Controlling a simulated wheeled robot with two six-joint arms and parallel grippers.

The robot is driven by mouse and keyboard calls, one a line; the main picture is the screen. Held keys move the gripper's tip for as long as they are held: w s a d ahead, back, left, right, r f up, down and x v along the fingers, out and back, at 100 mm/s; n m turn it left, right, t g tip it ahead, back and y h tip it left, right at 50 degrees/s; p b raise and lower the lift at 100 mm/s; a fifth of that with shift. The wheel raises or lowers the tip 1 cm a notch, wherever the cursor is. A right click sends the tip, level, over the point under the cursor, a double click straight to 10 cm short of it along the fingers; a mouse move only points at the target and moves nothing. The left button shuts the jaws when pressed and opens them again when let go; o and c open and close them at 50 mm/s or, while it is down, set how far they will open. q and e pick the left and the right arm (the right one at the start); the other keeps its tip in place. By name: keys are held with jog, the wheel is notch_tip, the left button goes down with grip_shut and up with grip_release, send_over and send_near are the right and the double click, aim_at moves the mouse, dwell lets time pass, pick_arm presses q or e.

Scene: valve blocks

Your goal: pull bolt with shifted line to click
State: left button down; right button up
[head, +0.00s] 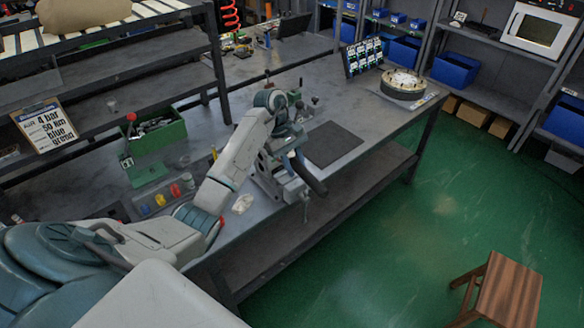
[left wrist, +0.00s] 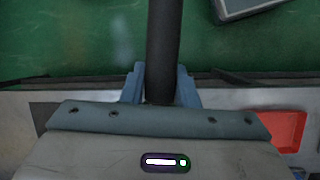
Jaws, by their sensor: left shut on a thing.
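My left gripper (head: 298,156) reaches over the workbench near its front edge, beside a grey vise (head: 270,178). It is shut on a dark round bar (head: 316,182), perhaps a tool handle, which slants down past the bench edge. In the left wrist view, the two blue-grey fingers (left wrist: 161,88) press on both sides of the bar (left wrist: 163,40). The bar's far end and whatever it joins are hidden. I cannot make out a bolt or a marked line in either view. My right gripper is not in view.
The workbench (head: 235,70) holds a dark mat (head: 332,144), a green bin (head: 158,132), coloured buttons (head: 160,199) and a round fixture (head: 403,84). A red tray (left wrist: 285,130) shows in the left wrist view. A wooden stool (head: 507,290) stands on the open green floor.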

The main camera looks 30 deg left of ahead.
pick_arm(q)
jog(key=shift+w, duration=0.1)
jog(key=shift+w+d+n+t+b, duration=0.2)
jog(key=shift+w+n+b, duration=0.25)
jog(key=shift+w+b, duration=0.15)
jog(key=shift+w+d+n+t+b, duration=0.2)
jog(key=shift+w+n+b, duration=0.25)
jog(key=shift+w+b, duration=0.15)
jog(key=shift+r, duration=0.1)
jog(key=shift+w+d+n+t+b, duration=0.2)
jog(key=shift+w+n+t+b, duration=0.2)
jog(key=shift+w+n+b, duration=0.6)
jog(key=shift+w, duration=0.15)
